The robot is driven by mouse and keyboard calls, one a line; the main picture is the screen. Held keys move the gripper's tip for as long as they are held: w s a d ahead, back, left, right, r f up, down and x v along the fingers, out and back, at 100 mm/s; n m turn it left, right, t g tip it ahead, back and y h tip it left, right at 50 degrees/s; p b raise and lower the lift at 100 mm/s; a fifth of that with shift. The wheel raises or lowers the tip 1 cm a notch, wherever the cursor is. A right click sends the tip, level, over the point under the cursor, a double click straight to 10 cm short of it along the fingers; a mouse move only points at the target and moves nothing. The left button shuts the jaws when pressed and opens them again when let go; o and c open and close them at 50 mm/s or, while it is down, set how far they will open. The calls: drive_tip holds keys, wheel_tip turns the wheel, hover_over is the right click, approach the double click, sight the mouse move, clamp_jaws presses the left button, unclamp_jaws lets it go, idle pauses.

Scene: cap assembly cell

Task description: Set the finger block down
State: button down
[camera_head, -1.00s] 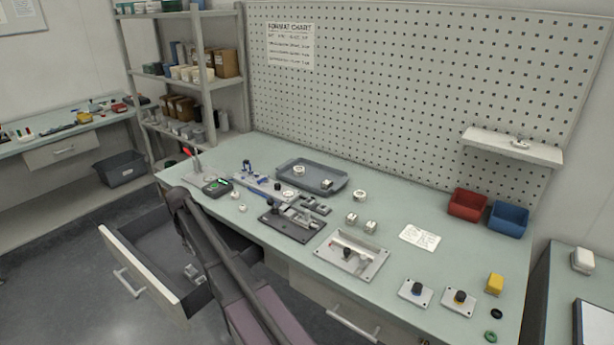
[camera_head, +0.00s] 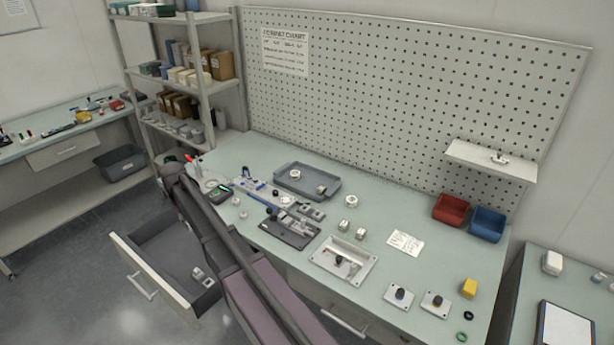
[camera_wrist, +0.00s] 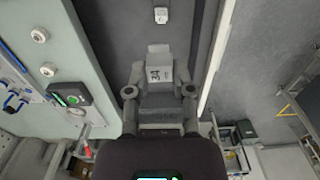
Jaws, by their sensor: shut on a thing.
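In the wrist view my gripper (camera_wrist: 159,90) is shut on the finger block (camera_wrist: 158,73), a grey block with a pale face marked with dark digits that look like "34". The block is held over the dark interior of the open drawer (camera_wrist: 186,38), apart from a small pale block (camera_wrist: 161,15) that lies farther along inside. In the head view the drawer (camera_head: 150,280) stands open at the left front of the bench, with the small block (camera_head: 198,273) on its floor. My gripper and the held block cannot be made out there. The gap below the held block cannot be judged.
The bench (camera_head: 385,275) carries a grey tray (camera_head: 335,192), a dark fixture (camera_head: 280,236), a metal plate fixture (camera_head: 345,262) and several small parts. Red (camera_head: 451,209) and blue (camera_head: 487,224) bins stand at the right. The drawer's white front (camera_wrist: 220,50) and the bench edge flank my gripper.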

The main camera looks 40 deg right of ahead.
drive_tip(key=shift+r+p, duration=1.45)
drive_tip(key=shift+r, duration=0.55)
drive_tip(key=shift+s, duration=0.1)
